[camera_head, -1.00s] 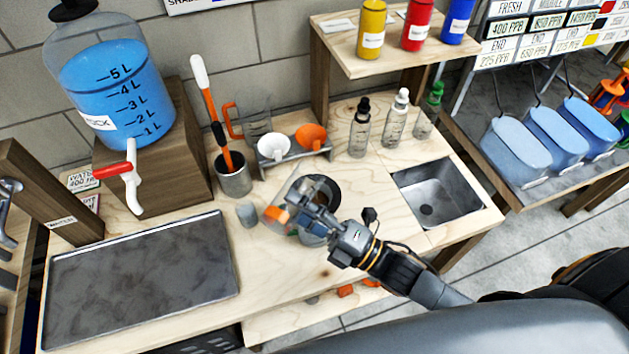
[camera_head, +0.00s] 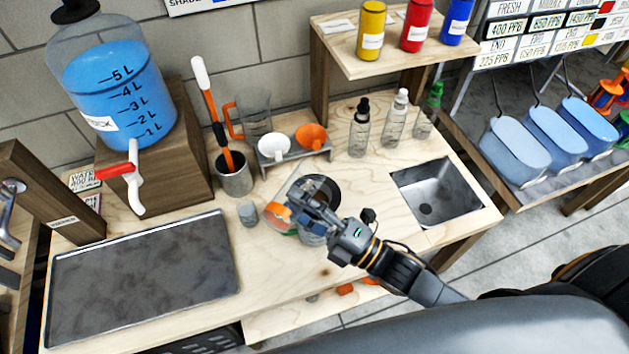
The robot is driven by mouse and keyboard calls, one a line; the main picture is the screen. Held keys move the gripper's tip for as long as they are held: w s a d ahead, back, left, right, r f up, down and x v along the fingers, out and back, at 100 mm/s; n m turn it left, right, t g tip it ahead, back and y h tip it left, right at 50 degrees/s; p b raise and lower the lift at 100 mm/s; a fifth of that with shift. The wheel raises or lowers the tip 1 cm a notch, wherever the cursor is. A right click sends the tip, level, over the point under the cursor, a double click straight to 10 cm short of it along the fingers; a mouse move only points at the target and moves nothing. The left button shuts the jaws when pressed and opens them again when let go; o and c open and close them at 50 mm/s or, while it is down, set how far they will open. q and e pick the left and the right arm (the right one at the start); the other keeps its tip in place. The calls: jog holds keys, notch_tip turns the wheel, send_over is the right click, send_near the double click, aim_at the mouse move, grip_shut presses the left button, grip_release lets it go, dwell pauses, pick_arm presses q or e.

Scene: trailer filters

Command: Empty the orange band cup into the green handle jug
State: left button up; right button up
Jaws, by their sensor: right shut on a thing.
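My right gripper (camera_head: 305,208) reaches in from the right over the middle of the wooden counter and is shut on the orange band cup (camera_head: 277,216). The orange band shows at the left of the fingers; most of the cup is hidden, and its contents cannot be made out. A bit of green (camera_head: 291,232), probably the green handle jug, shows just below the cup. The jug is largely covered by my gripper, so whether the cup touches it cannot be told. My left gripper is not in view.
A dark round object (camera_head: 324,186) lies behind my gripper. A small grey cup (camera_head: 248,214) stands to the left. A sink (camera_head: 437,194) is at right, a dark tray (camera_head: 145,275) at left.

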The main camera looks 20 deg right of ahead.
aim_at(308, 185)
jog(key=shift+w+d+r+m+t+h+p, duration=0.25)
jog(key=shift+r+m+p, duration=0.2)
jog(key=shift+m+p, duration=0.45)
jog(key=shift+w+d+r+m+t+h+p, duration=0.15)
jog(key=shift+r+m+h+p, duration=0.3)
jog(key=shift+m+p, duration=0.45)
jog(key=shift+w+d+r+m+t+h+p, duration=0.2)
jog(key=shift+r+m+p, duration=0.4)
jog(key=shift+m, duration=0.5)
dwell(0.6)
jog(key=shift+w+d+r+m+h+p, duration=0.25)
jog(key=shift+d+m+p, duration=0.05)
jog(key=shift+m+p, duration=0.5)
jog(key=shift+w+d+r+m+h+p, duration=0.2)
jog(key=shift+d+r+m+h+p, duration=0.05)
jog(key=shift+m+p, duration=0.5)
dwell(0.5)
jog(key=shift+w+d+r+m+t, duration=0.15)
jog(key=shift+m+t, duration=0.15)
jog(key=shift+m, duration=0.25)
dwell(1.0)
